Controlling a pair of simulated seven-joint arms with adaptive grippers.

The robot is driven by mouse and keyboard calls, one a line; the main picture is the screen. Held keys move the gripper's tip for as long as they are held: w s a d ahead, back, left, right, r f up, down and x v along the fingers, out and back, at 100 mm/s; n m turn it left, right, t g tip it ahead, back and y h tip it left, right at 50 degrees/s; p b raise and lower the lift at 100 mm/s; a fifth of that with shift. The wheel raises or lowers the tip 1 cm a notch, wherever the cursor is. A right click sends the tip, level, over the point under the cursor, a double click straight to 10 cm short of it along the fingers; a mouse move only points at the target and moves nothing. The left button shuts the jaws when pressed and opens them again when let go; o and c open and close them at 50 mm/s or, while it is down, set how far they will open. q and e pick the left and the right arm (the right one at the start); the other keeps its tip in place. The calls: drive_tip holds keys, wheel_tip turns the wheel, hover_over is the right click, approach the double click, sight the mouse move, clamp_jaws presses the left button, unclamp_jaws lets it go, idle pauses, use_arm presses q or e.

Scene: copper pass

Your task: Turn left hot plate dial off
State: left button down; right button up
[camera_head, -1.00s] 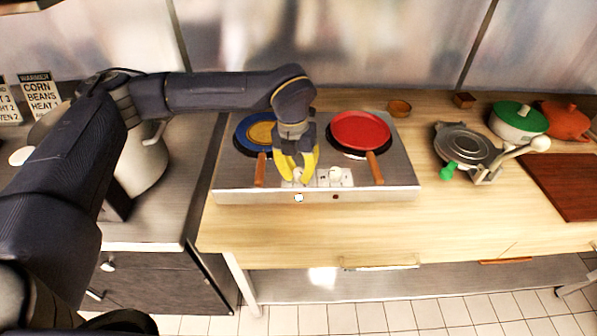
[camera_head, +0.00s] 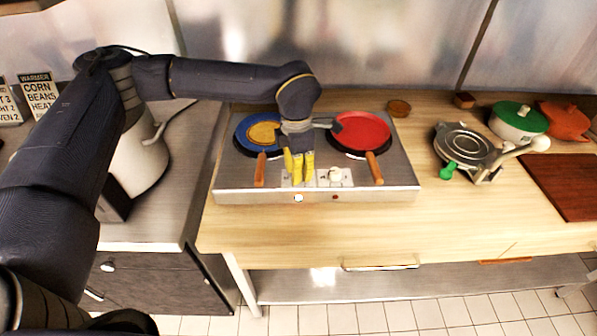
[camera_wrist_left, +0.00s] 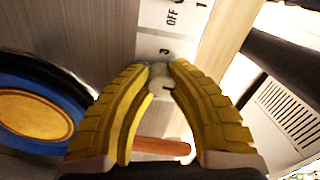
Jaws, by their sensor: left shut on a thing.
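The hot plate (camera_head: 230,194) is a steel unit on the wooden counter with two pans and white dials on its front part. My left gripper (camera_head: 300,180) is over its left dial, with its yellow fingers pointing down and shut on that dial. The left wrist view shows the white left dial (camera_wrist_left: 160,84) between the fingertips (camera_wrist_left: 160,66), beside a white label (camera_wrist_left: 168,22) reading OFF with numbers. In the head view the fingers hide the left dial. The right dial (camera_head: 336,174) is uncovered. My right gripper is not seen.
A blue pan (camera_head: 243,130) with a yellow disc sits on the left plate, a red pan (camera_head: 362,131) on the right; their handles reach toward the front edge. A waffle iron (camera_head: 465,147) and a green-lidded pot (camera_head: 519,119) stand farther right. The counter front is clear.

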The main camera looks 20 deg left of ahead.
use_arm(q)
drive_tip(key=m, duration=0.3)
drive_tip(key=shift+s+a+f+m, duration=0.1)
drive_tip(key=shift+a+m, duration=0.05)
drive_tip(key=shift+m, duration=0.25)
drive_tip(key=m, duration=0.4)
drive_tip(key=shift+m+y, duration=0.3)
drive_tip(key=m, duration=0.3)
drive_tip(key=shift+w+m, duration=0.2)
drive_tip(key=shift+m, duration=2.3)
drive_tip(key=c, duration=1.1)
unclamp_jaws()
drive_tip(key=shift+o, duration=0.2)
drive_tip(key=shift+r, duration=0.2)
wheel_tip(320, 180, up, 12)
drive_tip(key=shift+w+d, duration=0.35)
drive_tip(key=shift+d, duration=0.1)
drive_tip(key=shift+f, duration=0.1)
